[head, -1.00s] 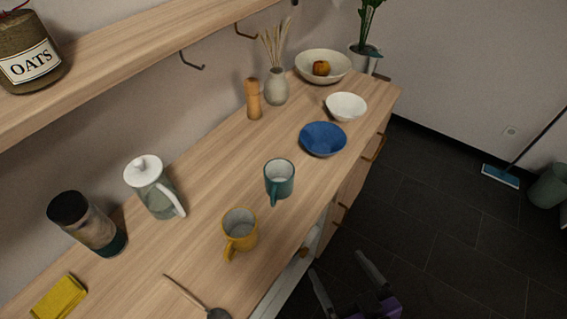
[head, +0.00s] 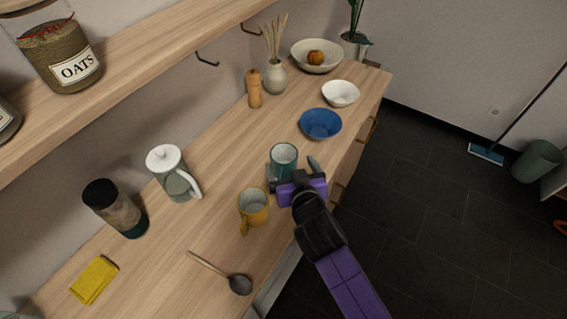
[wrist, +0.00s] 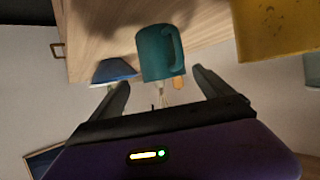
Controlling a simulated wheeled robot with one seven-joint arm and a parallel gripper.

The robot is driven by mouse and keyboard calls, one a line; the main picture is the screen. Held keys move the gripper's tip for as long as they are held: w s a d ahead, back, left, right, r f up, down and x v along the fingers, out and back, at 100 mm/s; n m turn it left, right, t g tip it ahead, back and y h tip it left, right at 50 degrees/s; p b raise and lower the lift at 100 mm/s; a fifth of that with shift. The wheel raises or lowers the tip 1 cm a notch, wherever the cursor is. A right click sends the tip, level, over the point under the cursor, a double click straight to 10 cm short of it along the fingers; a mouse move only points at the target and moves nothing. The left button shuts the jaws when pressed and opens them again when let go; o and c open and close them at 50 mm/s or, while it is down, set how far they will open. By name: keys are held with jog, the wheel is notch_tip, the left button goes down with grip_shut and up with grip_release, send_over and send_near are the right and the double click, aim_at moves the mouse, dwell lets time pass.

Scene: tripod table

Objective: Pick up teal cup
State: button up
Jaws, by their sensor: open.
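The teal cup (head: 284,157) stands upright on the wooden counter, between the yellow mug and the blue bowl. My gripper (head: 292,174) is open at the counter's front edge, close to the cup, and hides its lower front and its handle in the head view. In the wrist view the teal cup (wrist: 160,52) appears just beyond and between the two open fingers (wrist: 160,88), with its handle on the right side. Nothing is held. I cannot tell whether a finger touches the cup.
The yellow mug (head: 252,207) stands close left of my gripper. The blue bowl (head: 321,124) sits behind on the right, with a white bowl (head: 341,93) farther back. A ladle (head: 238,284), a white-lidded pitcher (head: 172,172) and a dark-lidded jar (head: 113,207) are to the left.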

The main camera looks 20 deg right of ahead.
aim_at(281, 150)
jog(key=x, duration=0.2)
jog(key=p+x, duration=0.1)
jog(key=x, duration=0.1)
jog(key=shift+w+a, duration=0.2)
jog(key=shift+w, duration=0.25)
jog(key=shift+w+f, duration=0.15)
jog(key=shift+w, duration=0.15)
jog(key=c, duration=1.7)
